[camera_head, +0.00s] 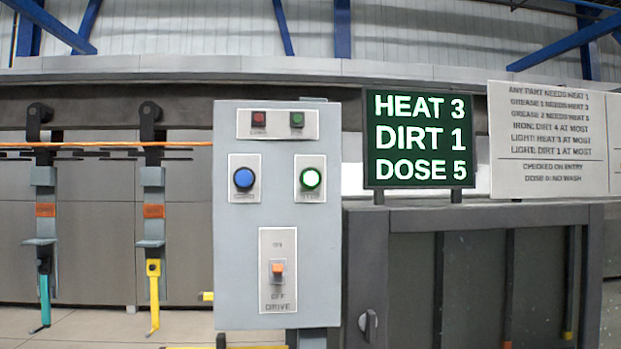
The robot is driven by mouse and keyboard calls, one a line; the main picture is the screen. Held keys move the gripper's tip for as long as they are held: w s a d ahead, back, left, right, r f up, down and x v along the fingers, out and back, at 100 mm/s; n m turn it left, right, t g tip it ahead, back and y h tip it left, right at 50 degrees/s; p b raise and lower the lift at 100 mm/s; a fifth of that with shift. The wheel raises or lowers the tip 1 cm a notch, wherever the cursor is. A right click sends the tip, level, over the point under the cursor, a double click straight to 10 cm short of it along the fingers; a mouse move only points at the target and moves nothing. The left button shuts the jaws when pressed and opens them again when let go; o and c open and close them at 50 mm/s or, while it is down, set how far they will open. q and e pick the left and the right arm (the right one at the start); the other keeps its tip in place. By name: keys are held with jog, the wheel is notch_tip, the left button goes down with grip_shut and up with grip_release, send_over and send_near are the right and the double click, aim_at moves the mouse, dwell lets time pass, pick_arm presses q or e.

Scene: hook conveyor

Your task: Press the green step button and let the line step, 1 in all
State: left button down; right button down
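The green step button (310,178) is on the right of the grey control panel (230,270). It has a bright white-green centre inside a green ring, and nothing covers it. The label under it is too blurred to read surely. On the line at the left, two hangers (45,178) (152,178) hang from the rail. A teal part (45,295) hangs on the left one and a yellow part (153,295) on the other. Neither of my grippers is in view.
A blue button (244,179) sits left of the green one. Below is the orange drive switch (278,268), between ON and OFF labels. A display (420,139) reads HEAT 3, DIRT 1, DOSE 5. A rules board (548,138) and a dark cabinet (395,215) stand at right.

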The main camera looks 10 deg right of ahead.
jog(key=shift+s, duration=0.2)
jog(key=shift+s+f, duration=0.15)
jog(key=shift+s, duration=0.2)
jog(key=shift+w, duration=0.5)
